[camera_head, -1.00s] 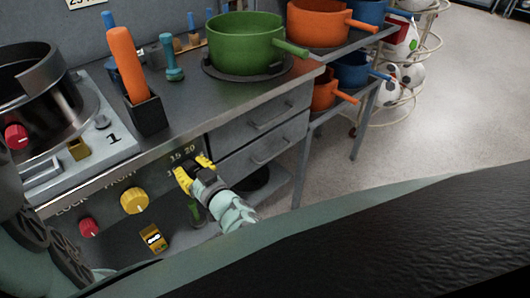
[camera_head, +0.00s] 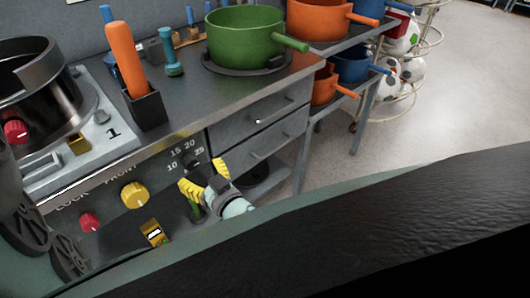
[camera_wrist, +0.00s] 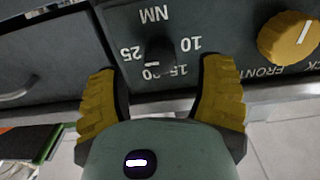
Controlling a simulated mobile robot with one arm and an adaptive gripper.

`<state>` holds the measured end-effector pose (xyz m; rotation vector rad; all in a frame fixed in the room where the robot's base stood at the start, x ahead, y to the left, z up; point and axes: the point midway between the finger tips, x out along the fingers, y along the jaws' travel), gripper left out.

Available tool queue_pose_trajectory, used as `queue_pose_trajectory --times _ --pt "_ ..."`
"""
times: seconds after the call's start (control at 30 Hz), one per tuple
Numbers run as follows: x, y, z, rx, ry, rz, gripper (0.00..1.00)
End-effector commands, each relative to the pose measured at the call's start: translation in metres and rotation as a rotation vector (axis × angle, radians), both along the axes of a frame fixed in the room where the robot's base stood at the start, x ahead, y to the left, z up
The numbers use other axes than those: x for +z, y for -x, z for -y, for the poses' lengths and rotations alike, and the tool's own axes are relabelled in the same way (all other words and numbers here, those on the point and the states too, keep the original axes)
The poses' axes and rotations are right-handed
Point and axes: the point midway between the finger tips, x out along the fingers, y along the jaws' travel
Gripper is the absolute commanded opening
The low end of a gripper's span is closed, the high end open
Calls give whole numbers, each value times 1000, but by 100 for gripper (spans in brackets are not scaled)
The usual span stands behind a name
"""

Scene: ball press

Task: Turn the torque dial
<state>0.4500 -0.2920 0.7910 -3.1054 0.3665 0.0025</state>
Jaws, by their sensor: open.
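The torque dial is a small black knob (camera_wrist: 158,52) on the dark front panel, ringed by the white numbers 10, 15, 20 and 25 and the letters NM. It also shows as a dark knob in the head view (camera_head: 189,163). My gripper (camera_wrist: 164,72) is open and empty, with yellow ridged fingers on either side of the dial's line. In the wrist view the knob stands between and just beyond the fingertips, with a gap on both sides. In the head view my gripper (camera_head: 204,178) is just below and right of the dial.
A yellow knob (camera_head: 134,195) and a red knob (camera_head: 89,222) are left of the dial. Drawers (camera_head: 258,122) are to its right. A green pot (camera_head: 245,38) and an orange-handled tool (camera_head: 126,60) stand on the counter above. Open floor lies right.

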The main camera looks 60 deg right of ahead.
Motion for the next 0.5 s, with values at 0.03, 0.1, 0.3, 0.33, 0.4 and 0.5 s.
queue_pose_trajectory --times 0.03,0.1,0.3,0.33,0.4,0.5 --pt "-1 14 -2 -7 -2 -4 68" --pt "-1 27 -6 -4 -1 -2 68" --pt "0 58 -13 -6 -1 -1 68" --pt "0 62 -14 -6 -1 -1 68" --pt "0 67 -16 -5 -1 0 68" --pt "1 72 -17 -4 -1 1 68"
